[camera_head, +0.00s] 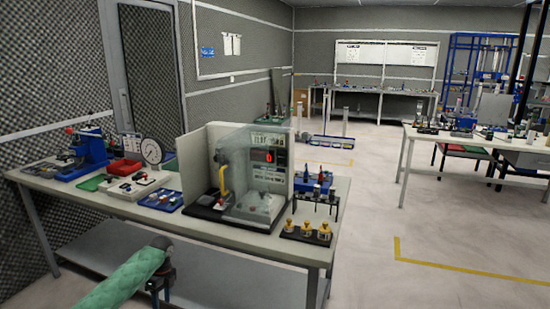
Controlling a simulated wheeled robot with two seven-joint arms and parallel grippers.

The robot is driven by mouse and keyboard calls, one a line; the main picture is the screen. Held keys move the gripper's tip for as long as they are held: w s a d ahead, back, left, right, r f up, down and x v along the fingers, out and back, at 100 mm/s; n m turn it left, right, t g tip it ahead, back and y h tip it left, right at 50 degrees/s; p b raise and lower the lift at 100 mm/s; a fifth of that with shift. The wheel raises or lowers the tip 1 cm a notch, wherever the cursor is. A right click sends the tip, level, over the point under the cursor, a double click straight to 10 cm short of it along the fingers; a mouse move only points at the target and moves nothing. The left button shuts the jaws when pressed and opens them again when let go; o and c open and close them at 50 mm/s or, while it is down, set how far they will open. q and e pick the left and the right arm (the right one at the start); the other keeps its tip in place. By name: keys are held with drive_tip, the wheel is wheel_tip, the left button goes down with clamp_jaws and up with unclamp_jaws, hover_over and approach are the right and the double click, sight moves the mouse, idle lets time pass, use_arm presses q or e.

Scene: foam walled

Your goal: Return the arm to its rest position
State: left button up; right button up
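My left arm, in a green sleeve, comes in from the bottom left of the head view. Its dark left gripper (161,290) hangs down at the bottom edge, in front of the near side of the workbench (110,203). Two dark fingers show with a gap between them, and I see nothing held there. The fingertips are close to the picture's lower edge. My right gripper is not in view.
The bench carries a clear-shielded test station (262,175), a black stand with brass pieces (306,232), a dial gauge (151,151), a blue machine (90,150) and trays. Another table (420,134) stands at the right. The floor (400,220) between them is open.

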use_arm(q)
drive_tip(key=s+d+f+n+t, duration=0.15)
drive_tip(key=s+f, duration=0.25)
drive_tip(key=s, duration=0.5)
drive_tip(key=s+d+f+n+y, duration=0.1)
drive_tip(key=s+d+f+n, duration=0.25)
drive_tip(key=s, duration=0.55)
drive_tip(key=s+d+f+n+t, duration=0.1)
drive_tip(key=s+d+f+n, duration=0.1)
drive_tip(key=s+f, duration=0.45)
drive_tip(key=s+r+n+t, duration=0.2)
drive_tip(key=s+r+n, duration=0.3)
drive_tip(key=s, duration=0.8)
drive_tip(key=s+r+n+t, duration=0.1)
drive_tip(key=s+r+n, duration=0.35)
drive_tip(key=s, duration=0.85)
drive_tip(key=d+r+n+h, duration=0.2)
drive_tip(key=d+h, duration=0.1)
drive_tip(key=d, duration=1.5)
drive_tip(key=shift+w+d+r+n+h, duration=0.2)
drive_tip(key=shift+d+n+h, duration=0.1)
drive_tip(key=shift+d+n, duration=0.1)
drive_tip(key=shift+s, duration=0.1)
